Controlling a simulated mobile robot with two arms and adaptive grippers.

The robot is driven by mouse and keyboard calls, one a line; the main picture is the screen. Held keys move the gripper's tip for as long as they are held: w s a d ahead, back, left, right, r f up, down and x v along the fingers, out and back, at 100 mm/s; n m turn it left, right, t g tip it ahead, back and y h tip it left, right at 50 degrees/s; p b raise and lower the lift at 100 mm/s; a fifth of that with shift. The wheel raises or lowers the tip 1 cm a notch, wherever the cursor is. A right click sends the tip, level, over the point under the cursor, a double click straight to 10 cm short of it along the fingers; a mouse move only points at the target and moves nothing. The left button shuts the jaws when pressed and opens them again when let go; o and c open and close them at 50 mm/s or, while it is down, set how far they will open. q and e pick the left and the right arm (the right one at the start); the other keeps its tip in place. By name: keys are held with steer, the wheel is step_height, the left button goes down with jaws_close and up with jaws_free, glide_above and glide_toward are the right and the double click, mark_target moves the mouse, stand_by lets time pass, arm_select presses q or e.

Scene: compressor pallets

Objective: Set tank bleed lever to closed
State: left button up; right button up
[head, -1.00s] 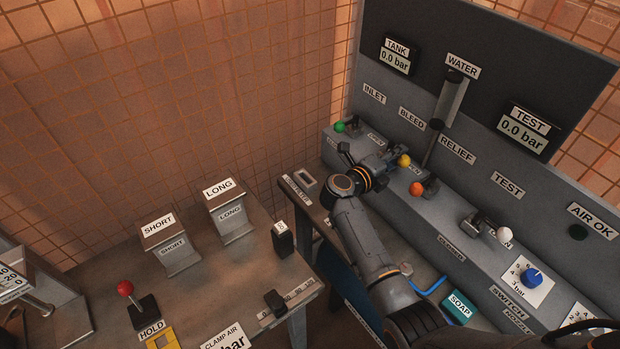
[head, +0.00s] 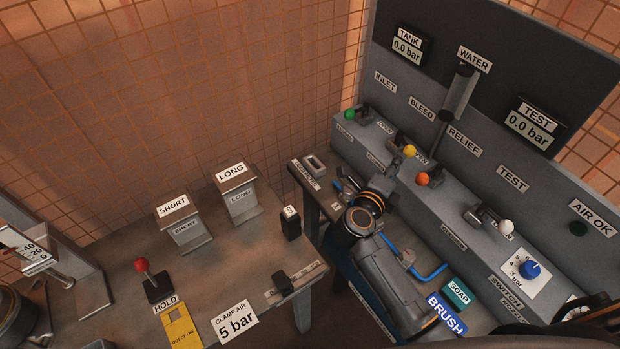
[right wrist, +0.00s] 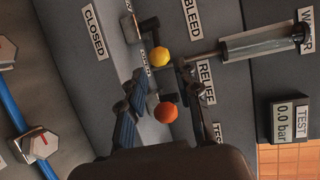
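The tank bleed lever with its yellow knob (head: 410,151) stands on the sloped console below the BLEED sign. Its knob lies to the right of its pivot. In the right wrist view the yellow knob (right wrist: 159,57) shows just beyond my fingertips, with the CLOSED label (right wrist: 95,32) to its left. My right gripper (head: 397,165) is close in front of the lever, and its fingers partly hide the console there. The right wrist view shows this gripper (right wrist: 161,73) open, its fingers apart and nothing clearly held; contact with the knob cannot be told. My left gripper is not in view.
The orange relief knob (head: 422,179) is very close to my right fingers, and it also shows between them in the right wrist view (right wrist: 166,112). The green inlet knob (head: 349,114) is to the left. The TANK display (head: 406,48) reads 0.0 bar. A blue hose (head: 430,274) lies below.

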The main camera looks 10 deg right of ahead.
steer(key=a+r+n+t+y, duration=0.7)
steer(key=a+r+n+t, duration=0.2)
steer(key=a+r+n, duration=0.15)
steer(key=s+a+f+n+g+y, duration=0.1)
steer(key=s+a+n+y, duration=0.1)
steer(key=a+n+y, duration=0.3)
steer(key=s+a+f+n+g+y, duration=0.1)
steer(key=s+a+n+g+y, duration=0.1)
steer(key=a+n+y, duration=0.3)
steer(key=shift+s+a+f+n+y+b, duration=0.4)
steer(key=shift+n+y, duration=0.5)
steer(key=shift+n, duration=0.55)
steer(key=shift+r, duration=0.1)
